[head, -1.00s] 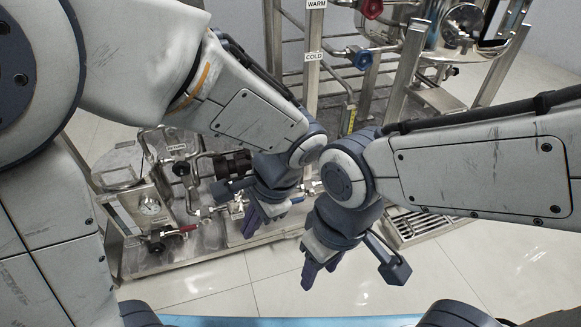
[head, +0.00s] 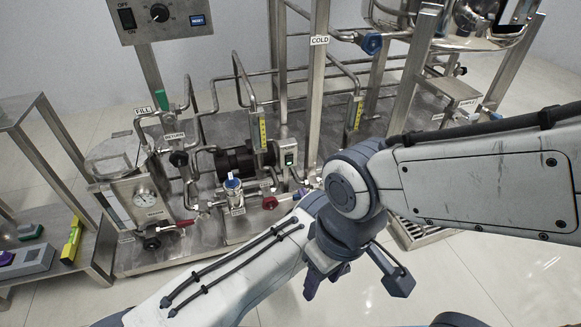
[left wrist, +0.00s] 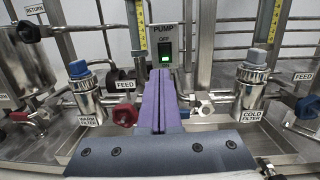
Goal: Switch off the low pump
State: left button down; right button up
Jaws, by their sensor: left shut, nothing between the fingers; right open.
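The low pump's switch box (head: 289,155) is a small pale box low on the skid, left of the post marked COLD. In the left wrist view the box (left wrist: 166,42) reads PUMP and OFF, with a green-lit rocker (left wrist: 165,58) below the OFF mark. My left gripper (left wrist: 160,78) is shut and empty. Its purple fingers point at the box from just below the rocker; I cannot tell whether they touch. In the head view its fingers are mostly hidden by my right wrist. My right gripper (head: 325,280) is open and empty, lower, in front of the skid.
A grey control box (head: 160,18) with a switch, dial and blue RESET button stands high at the left. In the left wrist view, a warm filter (left wrist: 85,92) and cold filter (left wrist: 252,85) flank the fingers, and a red FEED valve handle (left wrist: 125,114) is close left.

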aim_at(291, 159)
pick_arm(q)
jog(key=shift+s+d+f+m+h, duration=0.15)
jog(key=shift+d+f+m+h, duration=0.1)
jog(key=shift+d+m+h, duration=0.2)
jog(key=b+x, duration=0.7)
jog(key=x, duration=0.6)
jog(key=shift+a, duration=0.1)
jog(key=shift+w+r, duration=0.15)
jog(key=shift+w, duration=0.3)
